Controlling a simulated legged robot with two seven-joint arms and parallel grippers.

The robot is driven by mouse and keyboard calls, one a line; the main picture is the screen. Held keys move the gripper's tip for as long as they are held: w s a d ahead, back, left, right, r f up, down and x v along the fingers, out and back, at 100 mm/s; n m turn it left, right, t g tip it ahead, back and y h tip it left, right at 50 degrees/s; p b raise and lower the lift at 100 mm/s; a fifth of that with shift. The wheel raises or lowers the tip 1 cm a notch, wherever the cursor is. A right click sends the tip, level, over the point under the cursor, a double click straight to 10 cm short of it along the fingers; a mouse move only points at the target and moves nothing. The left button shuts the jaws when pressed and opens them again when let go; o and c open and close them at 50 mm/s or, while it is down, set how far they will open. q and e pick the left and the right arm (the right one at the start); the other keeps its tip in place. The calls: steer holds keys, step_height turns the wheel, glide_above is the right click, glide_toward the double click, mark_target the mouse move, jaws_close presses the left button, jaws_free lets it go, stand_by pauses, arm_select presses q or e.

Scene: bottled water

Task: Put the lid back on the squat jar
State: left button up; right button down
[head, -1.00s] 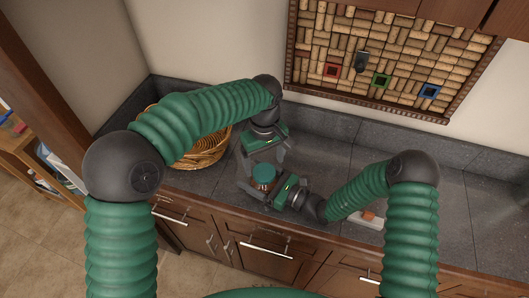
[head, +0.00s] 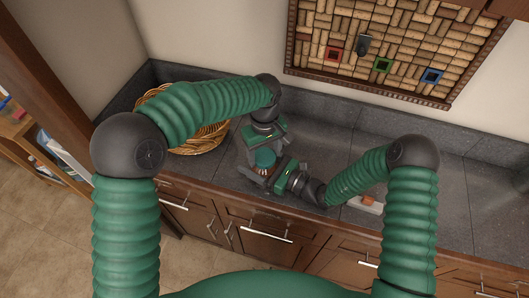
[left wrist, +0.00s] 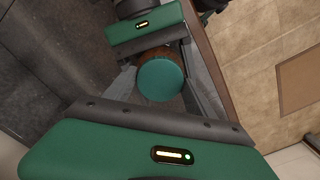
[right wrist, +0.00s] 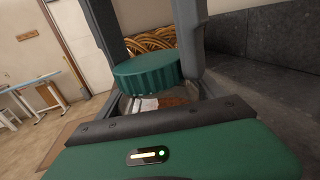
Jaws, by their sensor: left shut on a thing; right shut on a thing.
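The squat jar's round green lid (head: 265,158) is at the top of the jar, between my two grippers. It shows from above in the left wrist view (left wrist: 161,80) and from the side in the right wrist view (right wrist: 146,70). My left gripper (head: 264,152) reaches down with its grey fingers on either side of the lid, shut on it. The brown jar (left wrist: 153,54) is mostly hidden under the lid; part of it shows in the right wrist view (right wrist: 175,101). My right gripper (head: 266,178) is shut on the jar from the right. I cannot tell whether the lid is seated.
A wicker basket (head: 207,139) stands on the dark counter (head: 315,145), left of and behind my left gripper. A pale block with an orange top (head: 368,201) lies to the right, by my right arm. A cork board (head: 390,45) hangs on the wall behind.

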arm_select(q)
steer(key=shift+c, duration=1.3)
arm_select(e)
steer(key=shift+f, duration=0.1)
arm_select(q)
steer(key=m, duration=0.8)
steer(key=shift+m, duration=0.4)
steer(key=m, duration=0.5)
steer(key=shift+m, duration=0.4)
steer(key=m, duration=0.3)
steer(key=o, duration=1.6)
steer(key=shift+o, duration=0.2)
step_height(320, 180, up, 12)
steer(key=shift+d, duration=0.1)
